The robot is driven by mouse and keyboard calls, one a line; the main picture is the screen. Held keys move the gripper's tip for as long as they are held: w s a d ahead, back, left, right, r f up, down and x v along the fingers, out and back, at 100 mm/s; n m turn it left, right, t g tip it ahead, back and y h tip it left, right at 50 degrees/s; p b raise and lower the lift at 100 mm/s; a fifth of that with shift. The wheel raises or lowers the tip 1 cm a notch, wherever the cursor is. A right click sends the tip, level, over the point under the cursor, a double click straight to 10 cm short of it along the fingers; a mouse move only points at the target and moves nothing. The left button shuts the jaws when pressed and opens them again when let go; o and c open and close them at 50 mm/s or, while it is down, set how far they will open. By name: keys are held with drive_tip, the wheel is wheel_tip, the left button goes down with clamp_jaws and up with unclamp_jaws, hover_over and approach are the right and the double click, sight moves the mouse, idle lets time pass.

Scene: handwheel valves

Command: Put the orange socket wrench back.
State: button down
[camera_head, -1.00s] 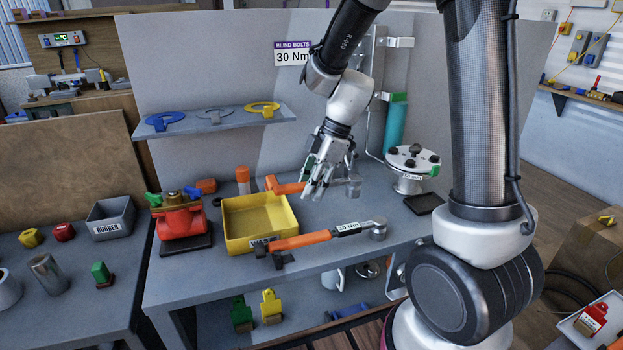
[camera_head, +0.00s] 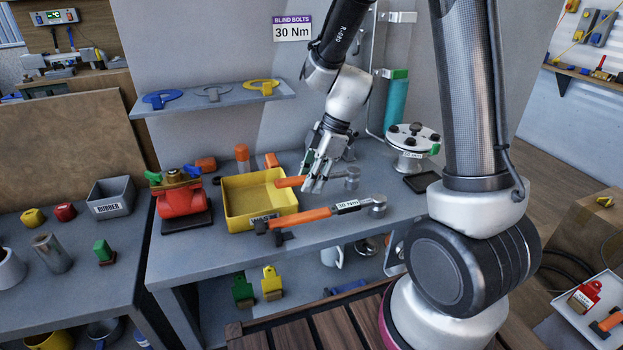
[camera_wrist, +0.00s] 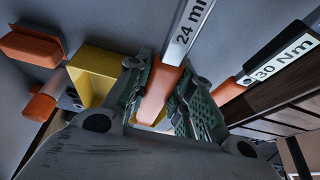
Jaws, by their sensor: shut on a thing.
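My gripper (camera_head: 314,184) is shut on the orange socket wrench (camera_head: 289,182), above the bench beside the yellow bin. Its orange handle points left over the bin's back right corner and its grey socket head (camera_head: 352,178) is to the right. In the wrist view the handle (camera_wrist: 158,95) lies between the green-padded fingers (camera_wrist: 167,72), and the shank (camera_wrist: 190,32) is labelled "24 mm". My fingers hide the middle of the wrench in the head view.
A "30 Nm" torque wrench (camera_head: 318,214) lies in front of the yellow bin (camera_head: 262,221). Orange pieces (camera_head: 271,160) stand behind the bin. A red valve (camera_head: 180,199) is left, a flanged fitting (camera_head: 411,150) right. A shelf (camera_head: 222,101) hangs above.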

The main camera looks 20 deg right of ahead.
drive_tip(key=shift+f, duration=1.05)
drive_tip(key=c, duration=0.7)
unclamp_jaws()
drive_tip(key=shift+r, duration=0.15)
drive_tip(key=shift+v, duration=2.9)
